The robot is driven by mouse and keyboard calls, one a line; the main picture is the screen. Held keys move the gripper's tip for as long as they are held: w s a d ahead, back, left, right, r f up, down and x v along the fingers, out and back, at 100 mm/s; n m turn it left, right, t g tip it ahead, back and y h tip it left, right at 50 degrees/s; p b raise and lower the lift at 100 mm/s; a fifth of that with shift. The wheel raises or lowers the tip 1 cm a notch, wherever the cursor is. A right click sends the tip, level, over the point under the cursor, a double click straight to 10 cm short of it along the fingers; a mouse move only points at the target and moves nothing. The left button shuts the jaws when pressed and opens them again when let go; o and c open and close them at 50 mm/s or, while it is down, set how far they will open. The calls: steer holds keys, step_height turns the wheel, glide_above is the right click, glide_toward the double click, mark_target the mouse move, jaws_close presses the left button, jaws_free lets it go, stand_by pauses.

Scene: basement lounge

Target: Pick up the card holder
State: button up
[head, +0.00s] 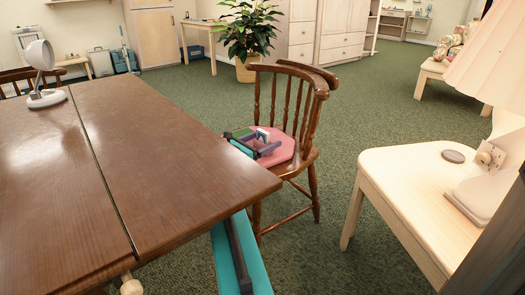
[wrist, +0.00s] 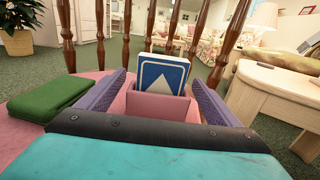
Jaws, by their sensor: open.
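The card holder (wrist: 158,106) is a pink open box with a blue-and-white card (wrist: 164,73) standing up in it. It sits on the pink cushion of the wooden chair (head: 307,98). In the head view a small white-edged card (head: 263,134) shows at the seat. My gripper (wrist: 159,84) is open, low over the seat, with one purple finger on each side of the holder. I cannot tell whether either finger touches it. The lower front of the holder is hidden behind the gripper's dark bar.
A green case (wrist: 67,97) lies on the cushion (head: 283,152) left of my gripper. The chair's spindles stand close behind the holder. A brown table (head: 165,135) is at the left, and a pale side table (head: 405,180) with a lamp (head: 492,85) at the right.

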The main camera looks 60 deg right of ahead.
steer(key=shift+b+x, duration=0.7)
steer(key=shift+x, duration=0.85)
steer(key=c, duration=1.1)
steer(key=shift+r, duration=0.15)
steer(key=shift+r+p, duration=1.55)
steer(key=shift+r, duration=0.3)
steer(key=s+a+p, duration=0.2)
steer(key=a, duration=0.2)
steer(key=s+a+p, duration=0.1)
steer(key=s+a, duration=0.1)
steer(key=a, duration=0.3)
steer(key=s+a+r+p, duration=0.1)
steer(key=s+a+p, duration=0.1)
steer(key=a, duration=0.3)
steer(key=shift+s+a+p, duration=0.25)
steer(key=shift+s+p, duration=0.05)
steer(key=shift+s, duration=0.1)
